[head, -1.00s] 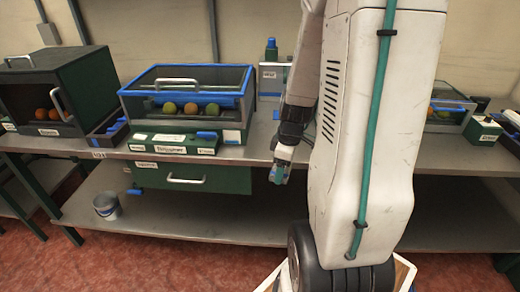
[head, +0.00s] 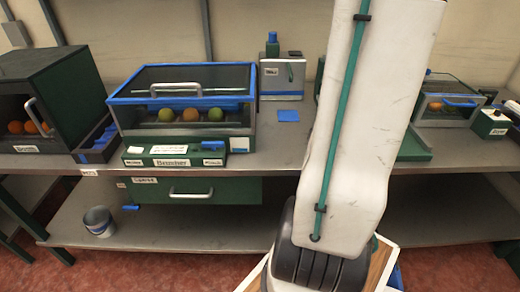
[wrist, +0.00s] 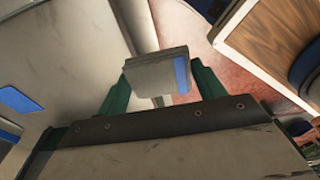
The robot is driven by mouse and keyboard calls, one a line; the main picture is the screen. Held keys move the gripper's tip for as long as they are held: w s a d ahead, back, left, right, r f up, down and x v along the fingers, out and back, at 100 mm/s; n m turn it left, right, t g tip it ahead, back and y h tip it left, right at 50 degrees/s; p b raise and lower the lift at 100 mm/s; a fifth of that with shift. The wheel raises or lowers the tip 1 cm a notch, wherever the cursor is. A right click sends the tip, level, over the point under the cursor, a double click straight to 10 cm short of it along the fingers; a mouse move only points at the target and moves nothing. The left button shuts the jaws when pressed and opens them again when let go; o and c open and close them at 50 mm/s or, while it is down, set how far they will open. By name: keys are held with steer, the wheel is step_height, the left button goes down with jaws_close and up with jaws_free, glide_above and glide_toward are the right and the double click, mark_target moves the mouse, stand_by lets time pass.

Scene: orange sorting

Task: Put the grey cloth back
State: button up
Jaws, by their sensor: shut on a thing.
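In the wrist view my gripper (wrist: 162,92) has its green fingers on both sides of a flat grey piece with a blue stripe, which looks like the folded grey cloth (wrist: 155,72). The gripper is shut on it. The cloth is above the grey bench and its front edge, with red floor beyond; I cannot tell the height. In the head view my own arm hides the gripper and the cloth.
A blue square (head: 288,115) lies on the bench (head: 270,150). A blue-framed glass case (head: 182,75) with several fruits stands left, beside a dark green box (head: 45,95). A smaller case (head: 447,100) stands right. A bucket (head: 99,221) is on the lower shelf.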

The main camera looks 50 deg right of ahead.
glide_above(271, 156)
steer(key=shift+s+d+f, duration=0.15)
steer(key=shift+s+f, duration=0.3)
steer(key=shift+f, duration=0.25)
steer(key=shift+w+f, duration=0.15)
steer(key=shift+f, duration=0.75)
steer(key=shift+w+f, duration=0.15)
steer(key=shift+f, duration=0.75)
steer(key=o, duration=1)
steer(key=shift+f, duration=0.15)
steer(key=shift+o, duration=0.2)
